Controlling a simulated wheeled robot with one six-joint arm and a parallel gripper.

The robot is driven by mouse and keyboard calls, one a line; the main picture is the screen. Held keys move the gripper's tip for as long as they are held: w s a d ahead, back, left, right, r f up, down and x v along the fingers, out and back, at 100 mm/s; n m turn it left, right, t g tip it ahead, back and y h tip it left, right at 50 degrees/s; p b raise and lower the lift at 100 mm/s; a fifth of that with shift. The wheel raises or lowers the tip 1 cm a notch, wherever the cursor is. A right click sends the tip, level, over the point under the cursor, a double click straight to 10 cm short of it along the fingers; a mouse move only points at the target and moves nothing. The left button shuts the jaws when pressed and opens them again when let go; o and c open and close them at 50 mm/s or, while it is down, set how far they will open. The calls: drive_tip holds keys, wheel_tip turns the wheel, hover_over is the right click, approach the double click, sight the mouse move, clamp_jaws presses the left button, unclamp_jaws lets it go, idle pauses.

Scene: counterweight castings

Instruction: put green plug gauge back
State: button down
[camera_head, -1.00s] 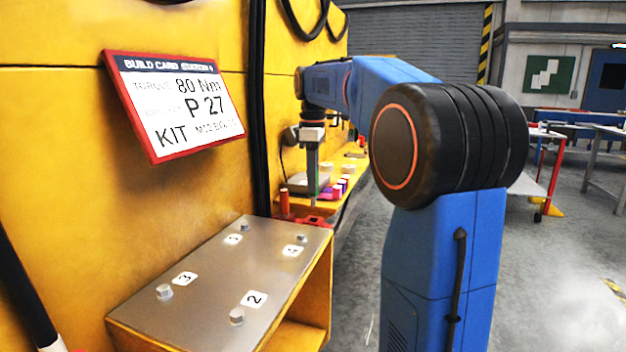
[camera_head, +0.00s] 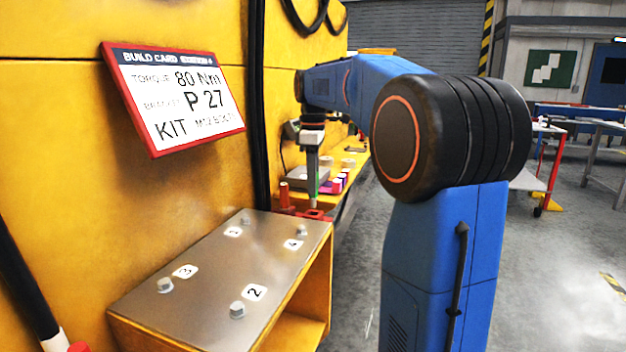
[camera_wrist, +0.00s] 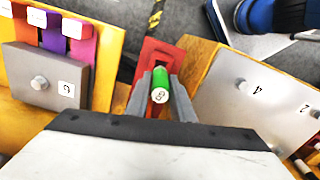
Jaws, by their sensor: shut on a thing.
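My gripper (camera_wrist: 161,88) is shut on the green plug gauge (camera_wrist: 160,78). In the wrist view the gauge's pale round end, with a figure on it, faces the camera between the two grey fingers. A red holder (camera_wrist: 158,47) lies beyond and around the fingers in that view. In the head view my gripper (camera_head: 312,192) points down over the red holder (camera_head: 318,214) at the near end of the yellow bench. The gauge is too small there to make out well. I cannot tell whether its lower end touches the holder or enters it.
A grey plate with numbered bolts (camera_head: 215,265) tops a yellow box in the foreground. Beyond the holder are a grey block (camera_wrist: 48,75) and purple, orange and pink pieces with white tops (camera_wrist: 78,32). A red upright (camera_head: 284,194) stands beside the holder. A build card (camera_head: 180,100) hangs above.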

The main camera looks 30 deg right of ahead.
sight(313, 197)
drive_tip(key=shift+f, duration=2.35)
idle(0.8)
drive_tip(key=c, duration=1.5)
unclamp_jaws()
drive_tip(key=shift+o, duration=0.2)
wheel_tip(313, 197, up, 24)
drive_tip(key=shift+r, duration=0.2)
